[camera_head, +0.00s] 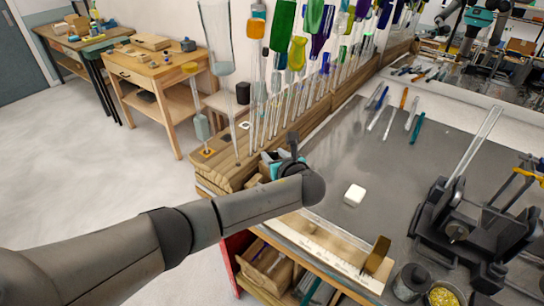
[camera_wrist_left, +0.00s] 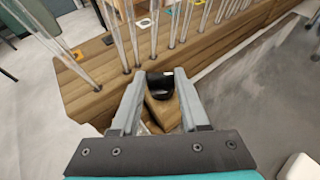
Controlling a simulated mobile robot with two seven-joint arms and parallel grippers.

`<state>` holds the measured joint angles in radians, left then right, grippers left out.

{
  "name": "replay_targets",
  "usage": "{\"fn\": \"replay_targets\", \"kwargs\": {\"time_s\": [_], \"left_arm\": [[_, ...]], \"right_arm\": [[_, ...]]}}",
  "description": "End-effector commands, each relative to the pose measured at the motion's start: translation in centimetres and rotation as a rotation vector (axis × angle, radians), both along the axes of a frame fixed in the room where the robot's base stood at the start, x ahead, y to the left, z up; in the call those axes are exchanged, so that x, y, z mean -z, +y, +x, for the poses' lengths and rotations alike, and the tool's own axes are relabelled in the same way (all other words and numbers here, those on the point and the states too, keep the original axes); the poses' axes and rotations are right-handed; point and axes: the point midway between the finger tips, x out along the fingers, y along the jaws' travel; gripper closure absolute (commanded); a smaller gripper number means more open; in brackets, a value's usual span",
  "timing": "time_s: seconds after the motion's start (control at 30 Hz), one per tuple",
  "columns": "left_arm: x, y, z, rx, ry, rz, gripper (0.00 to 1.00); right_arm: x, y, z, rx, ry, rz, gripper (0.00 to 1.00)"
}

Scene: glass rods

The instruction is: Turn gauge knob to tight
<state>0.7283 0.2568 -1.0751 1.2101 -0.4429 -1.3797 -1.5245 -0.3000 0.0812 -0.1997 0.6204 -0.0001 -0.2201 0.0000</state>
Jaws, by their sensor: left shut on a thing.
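My left gripper (camera_wrist_left: 159,78) has its two grey fingers on either side of a dark, rounded, knob-like piece (camera_wrist_left: 160,86) and is shut on it. The piece sits by the wooden rack edge, over a block of wood; any tight marking on it is not readable. In the head view the left gripper (camera_head: 272,162) is at the rack's near end, mostly hidden behind my wrist, so the held piece cannot be made out there. My right gripper is out of view.
Several upright glass rods and coloured pieces stand in the wooden rack (camera_head: 237,175) close beside the left gripper. A white block (camera_head: 354,194) and a black fixture (camera_head: 470,225) are on the grey bench. The bench between rack and fixture is mostly clear.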

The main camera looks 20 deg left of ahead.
Motion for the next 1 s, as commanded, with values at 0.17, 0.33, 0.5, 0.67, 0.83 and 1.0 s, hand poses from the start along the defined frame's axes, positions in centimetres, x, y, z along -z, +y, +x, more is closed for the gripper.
{"fn": "replay_targets", "kwargs": {"time_s": [0.17, 0.33, 0.5, 0.67, 0.83, 1.0], "left_arm": [[0.5, -0.5, 0.2, -0.157, 0.003, -0.002, 1.00], [0.5, -0.6, 0.4, -0.264, 0.002, -0.001, 1.00], [0.6, -0.6, 0.5, -0.350, 0.002, 0.001, 1.00], [0.6, -0.7, 0.7, -0.417, 0.002, 0.000, 1.00], [0.5, -0.7, 0.8, -0.480, 0.001, 0.002, 1.00], [0.5, -0.7, 0.9, -0.530, 0.001, 0.002, 1.00]], "right_arm": [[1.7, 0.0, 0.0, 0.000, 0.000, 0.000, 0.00], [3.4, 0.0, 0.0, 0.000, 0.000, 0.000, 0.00], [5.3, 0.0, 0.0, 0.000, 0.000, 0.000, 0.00], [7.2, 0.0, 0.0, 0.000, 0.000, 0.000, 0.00], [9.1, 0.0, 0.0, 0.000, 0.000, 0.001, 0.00], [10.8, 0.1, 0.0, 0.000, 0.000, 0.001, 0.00]]}}
